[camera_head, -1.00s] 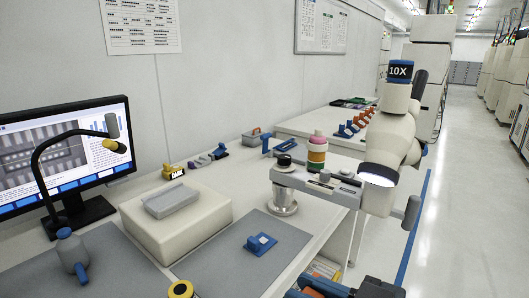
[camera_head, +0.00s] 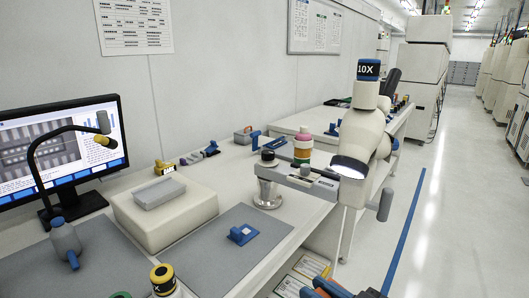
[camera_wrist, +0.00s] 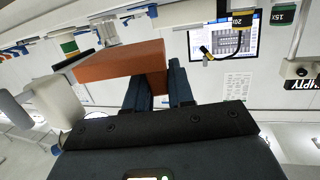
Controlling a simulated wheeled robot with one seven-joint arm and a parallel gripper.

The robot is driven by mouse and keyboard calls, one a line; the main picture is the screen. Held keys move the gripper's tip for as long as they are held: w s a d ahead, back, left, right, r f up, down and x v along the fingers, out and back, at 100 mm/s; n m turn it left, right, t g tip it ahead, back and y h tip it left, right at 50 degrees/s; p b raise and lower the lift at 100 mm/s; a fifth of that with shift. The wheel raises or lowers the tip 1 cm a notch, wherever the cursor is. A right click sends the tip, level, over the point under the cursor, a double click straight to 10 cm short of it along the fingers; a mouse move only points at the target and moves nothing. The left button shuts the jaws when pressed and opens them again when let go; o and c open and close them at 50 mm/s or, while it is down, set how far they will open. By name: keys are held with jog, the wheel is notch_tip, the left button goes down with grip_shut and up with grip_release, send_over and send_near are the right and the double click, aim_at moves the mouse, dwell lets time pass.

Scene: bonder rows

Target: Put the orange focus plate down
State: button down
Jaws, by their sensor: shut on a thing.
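The orange focus plate (camera_wrist: 115,62) is a flat orange block with a squared end. In the wrist view it sits between the two dark blue fingers of my gripper (camera_wrist: 160,82), which are shut on it. The plate sticks out to the left of the fingers, and no surface touches it in that view. In the head view only dark, blue and orange parts of my gripper and its load (camera_head: 328,287) show at the bottom edge, mostly cut off.
The bench holds a grey mat (camera_head: 205,270) with a small blue fixture (camera_head: 242,234), a cream box (camera_head: 165,220), a monitor (camera_head: 60,150) and a yellow-ringed bottle (camera_head: 163,280). A microscope (camera_head: 362,135) stands at the bench's right edge. Bare mat lies around the fixture.

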jog(key=d+f+m+t+h, duration=0.1)
jog(key=d+f+m+h, duration=0.3)
jog(key=f, duration=0.8)
jog(key=s+d+f+m+t+h, duration=0.1)
jog(key=d+f+h, duration=0.5)
jog(key=f, duration=0.6)
jog(key=d+m+t, duration=0.1)
jog(key=d+m, duration=0.1)
jog(key=shift+s+d+f+m+t, duration=0.15)
jog(key=shift+s+m+t, duration=0.15)
jog(key=shift+m, duration=0.1)
